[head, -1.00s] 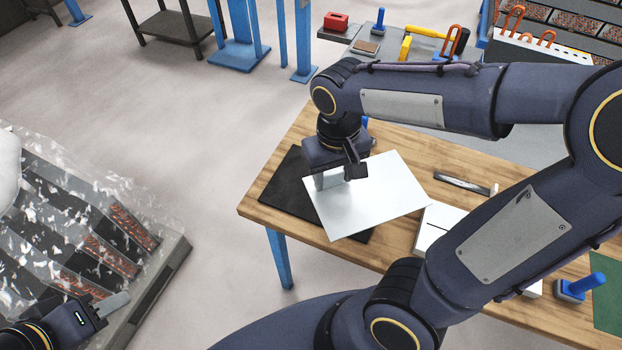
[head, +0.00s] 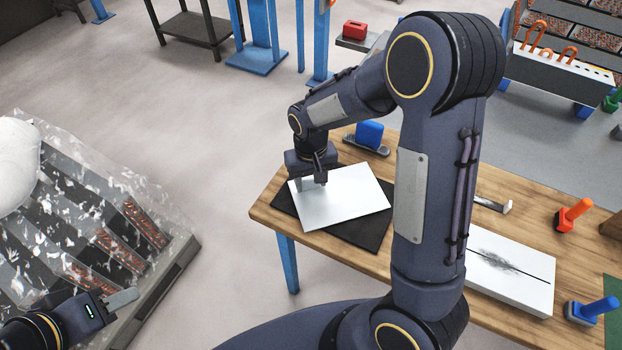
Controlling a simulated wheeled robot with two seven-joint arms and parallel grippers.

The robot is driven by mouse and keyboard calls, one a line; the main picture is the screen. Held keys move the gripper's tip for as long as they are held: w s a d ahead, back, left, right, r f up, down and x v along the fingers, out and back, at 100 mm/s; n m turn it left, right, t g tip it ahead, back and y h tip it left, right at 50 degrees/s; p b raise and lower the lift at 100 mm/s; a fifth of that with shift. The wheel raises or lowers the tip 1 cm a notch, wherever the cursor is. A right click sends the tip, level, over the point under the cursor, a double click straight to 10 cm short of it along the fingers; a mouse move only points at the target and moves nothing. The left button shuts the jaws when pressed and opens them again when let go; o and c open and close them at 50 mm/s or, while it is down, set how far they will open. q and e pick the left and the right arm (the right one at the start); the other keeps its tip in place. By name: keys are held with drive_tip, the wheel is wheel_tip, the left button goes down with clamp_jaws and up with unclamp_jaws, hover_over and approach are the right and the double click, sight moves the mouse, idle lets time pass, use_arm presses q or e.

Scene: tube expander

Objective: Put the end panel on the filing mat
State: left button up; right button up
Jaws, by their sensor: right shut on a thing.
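The end panel, a thin bright silver sheet (head: 345,203), lies flat or nearly flat over the black filing mat (head: 378,232) at the table's left end. Dark mat shows along the panel's left and lower right sides; whether the panel fully touches the mat I cannot tell. My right gripper (head: 312,184) points down at the panel's left part and is shut on it. My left gripper (head: 120,299) is far off at the lower left, away from the table, with one pale finger showing; its opening is unclear.
A blue-handled tool (head: 369,136) lies behind the panel on the wooden table (head: 340,252). A white box with a dark smear (head: 510,272), an orange-handled tool (head: 572,214) and a blue-handled one (head: 594,309) stand right. A plastic-wrapped pallet (head: 160,282) is at left.

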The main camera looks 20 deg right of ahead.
drive_tip(key=shift+f, duration=0.15)
drive_tip(key=o, duration=1.2)
drive_tip(key=shift+o, duration=0.2)
wheel_tip(320, 180, up, 11)
drive_tip(key=s+r+t+y, duration=0.2)
drive_tip(key=s, duration=0.8)
drive_tip(key=s+d+r+t+y, duration=0.1)
drive_tip(key=s+r+t, duration=0.2)
drive_tip(key=s, duration=0.7)
drive_tip(key=shift+s+d+r+m+t+y, duration=0.15)
drive_tip(key=shift+s+d+m+t+y, duration=0.15)
drive_tip(key=shift+m+y, duration=0.1)
